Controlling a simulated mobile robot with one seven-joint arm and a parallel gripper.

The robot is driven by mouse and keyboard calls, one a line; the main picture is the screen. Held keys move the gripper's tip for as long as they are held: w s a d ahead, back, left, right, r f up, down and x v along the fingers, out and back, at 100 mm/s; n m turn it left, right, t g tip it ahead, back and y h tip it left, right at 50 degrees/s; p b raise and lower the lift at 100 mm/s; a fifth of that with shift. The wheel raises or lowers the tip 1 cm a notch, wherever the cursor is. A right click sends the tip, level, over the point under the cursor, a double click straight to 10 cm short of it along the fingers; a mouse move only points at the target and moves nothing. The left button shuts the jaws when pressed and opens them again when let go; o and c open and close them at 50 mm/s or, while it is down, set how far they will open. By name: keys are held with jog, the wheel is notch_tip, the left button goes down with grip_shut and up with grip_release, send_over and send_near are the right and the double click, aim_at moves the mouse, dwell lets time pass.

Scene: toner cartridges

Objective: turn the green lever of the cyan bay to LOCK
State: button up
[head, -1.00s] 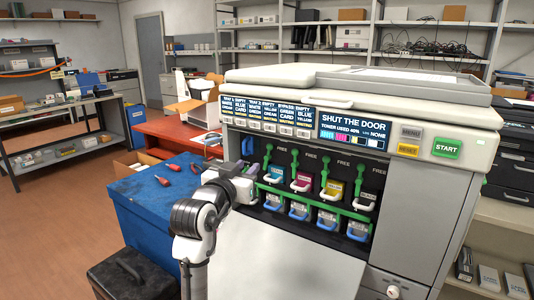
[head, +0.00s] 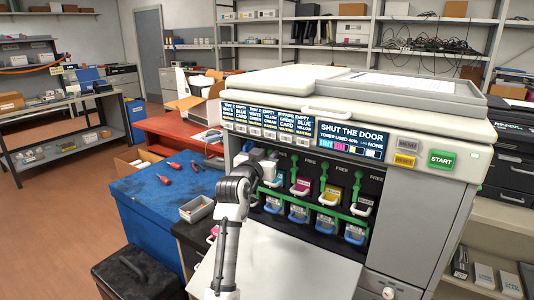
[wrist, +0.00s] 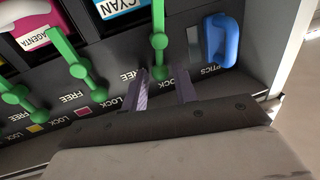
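The cyan bay's green lever (wrist: 158,42) shows in the wrist view, below the cartridge label marked CYAN (wrist: 122,8). FREE and LOCK lettering is on the black panel by its tip. My gripper (wrist: 162,76) is open, with one finger on each side of the lever's lower end. I cannot tell whether either finger touches it. In the head view my gripper (head: 262,160) is at the left end of the bay row, and it hides most of the cyan bay and its lever.
A blue handle (wrist: 220,40) is beside the cyan lever. The magenta bay's green lever (wrist: 78,68) is on its other side. The printer's open door (head: 290,265) lies below the bays.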

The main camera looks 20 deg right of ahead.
jog(key=shift+c, duration=0.5)
grip_shut()
jog(key=shift+w+a+r+n+p, duration=0.1)
jog(key=shift+w+r+n+p, duration=0.15)
jog(key=shift+n+p, duration=0.35)
jog(key=shift+w+a+f+n+p, duration=0.2)
jog(key=shift+n+p, duration=0.2)
jog(key=shift+n, duration=0.4)
jog(key=shift+o, duration=0.5)
grip_release()
